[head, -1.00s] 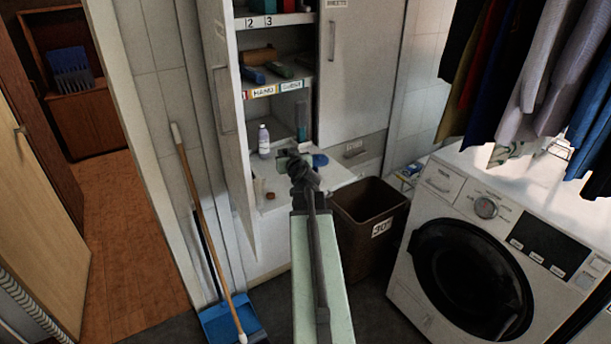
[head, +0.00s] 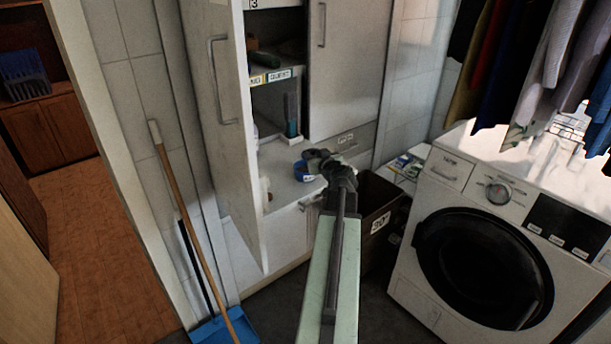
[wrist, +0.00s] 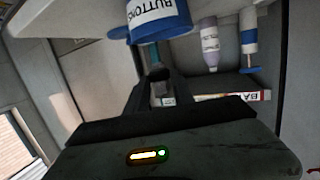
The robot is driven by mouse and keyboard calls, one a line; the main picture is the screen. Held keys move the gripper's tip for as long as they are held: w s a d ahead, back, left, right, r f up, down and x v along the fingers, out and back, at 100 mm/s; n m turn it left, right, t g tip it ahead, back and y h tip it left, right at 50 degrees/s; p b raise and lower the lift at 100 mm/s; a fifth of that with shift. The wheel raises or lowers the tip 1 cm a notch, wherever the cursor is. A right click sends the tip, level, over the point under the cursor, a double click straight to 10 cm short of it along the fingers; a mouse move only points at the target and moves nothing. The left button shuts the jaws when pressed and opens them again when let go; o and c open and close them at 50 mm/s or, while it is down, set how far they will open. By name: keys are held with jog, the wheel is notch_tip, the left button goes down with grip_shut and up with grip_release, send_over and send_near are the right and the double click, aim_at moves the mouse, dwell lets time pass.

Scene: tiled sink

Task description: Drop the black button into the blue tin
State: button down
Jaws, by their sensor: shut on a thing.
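The blue tin (head: 303,174) stands on the low white shelf of the open cupboard in the head view. In the wrist view the tin (wrist: 160,25) is at the top, its white label reading "BUTTONS". My gripper (head: 318,157) is at the tin, overlapping its right side in the head view; I cannot tell its exact height over the rim.
The open cupboard door (head: 222,120) stands left of my arm. A brown bin (head: 385,215) is right of it, near the washing machine (head: 490,240). Bottles (wrist: 209,45) stand near the tin. A broom (head: 185,220) leans at the left.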

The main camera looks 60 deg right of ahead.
notch_tip(320, 180, down, 5)
jog(key=b, duration=0.3)
jog(key=shift+r+b, duration=0.2)
jog(key=shift+b, duration=0.1)
jog(key=shift+r, duration=0.1)
jog(key=c, duration=1)
grip_release()
jog(key=shift+s, duration=0.1)
jog(key=p+v, duration=0.1)
jog(key=v, duration=0.6)
jog(key=shift+s+a+p, duration=0.2)
jog(key=shift+a+p, duration=0.05)
jog(key=shift+p, duration=0.15)
